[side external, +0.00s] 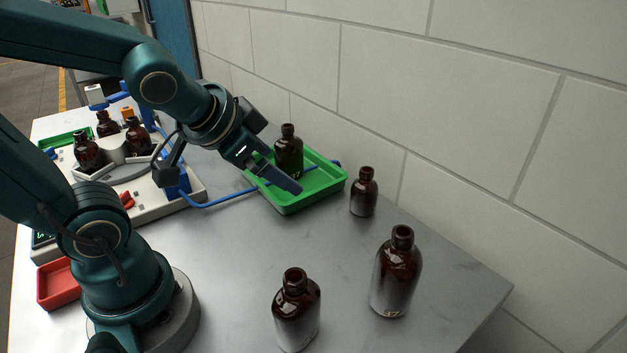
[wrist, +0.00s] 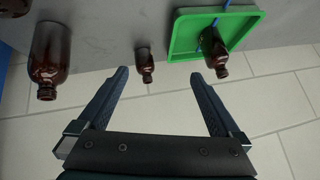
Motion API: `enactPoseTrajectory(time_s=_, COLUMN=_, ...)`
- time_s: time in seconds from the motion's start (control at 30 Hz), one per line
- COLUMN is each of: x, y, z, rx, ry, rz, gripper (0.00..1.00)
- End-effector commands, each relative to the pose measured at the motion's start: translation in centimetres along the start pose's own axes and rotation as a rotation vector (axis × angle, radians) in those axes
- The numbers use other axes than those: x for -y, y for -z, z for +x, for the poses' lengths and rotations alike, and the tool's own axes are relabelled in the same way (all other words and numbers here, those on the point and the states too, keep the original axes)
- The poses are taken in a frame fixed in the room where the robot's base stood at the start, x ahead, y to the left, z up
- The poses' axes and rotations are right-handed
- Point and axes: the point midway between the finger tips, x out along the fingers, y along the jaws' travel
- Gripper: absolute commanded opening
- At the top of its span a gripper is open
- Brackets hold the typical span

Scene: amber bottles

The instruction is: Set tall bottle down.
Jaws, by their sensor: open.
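An amber bottle (side external: 288,148) stands upright in the green tray (side external: 327,186); a finger of my gripper (side external: 282,180) partly covers its lower part in the side view. In the wrist view my gripper (wrist: 160,75) is open with nothing between its fingers. The tray bottle (wrist: 212,48) shows there just beyond the right fingertip, not between the jaws. Other amber bottles stand on the table: a smaller one (side external: 363,193) right of the tray, a large one marked 37 (side external: 397,275), and one nearer the front (side external: 297,312). I cannot tell for certain which is the tall bottle.
A white machine (side external: 178,203) at the left holds several amber bottles (side external: 87,150). A blue tube (side external: 220,200) runs from it to the tray. A red tray (side external: 58,284) lies near my base. A tiled wall (side external: 450,110) borders the table; the table's middle is clear.

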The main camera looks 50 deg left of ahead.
Motion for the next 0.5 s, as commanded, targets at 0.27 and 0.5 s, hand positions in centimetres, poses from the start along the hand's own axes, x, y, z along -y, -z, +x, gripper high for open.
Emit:
enactPoseTrajectory(time_s=0.27, x=-4.2, y=-4.5, z=-5.3, rx=0.157, ry=-0.174, rz=-0.142, gripper=1.00)
enactPoseTrajectory(time_s=0.5, x=-4.7, y=-5.0, z=-5.8, rx=0.179, ry=-0.198, rz=-0.150, gripper=1.00)
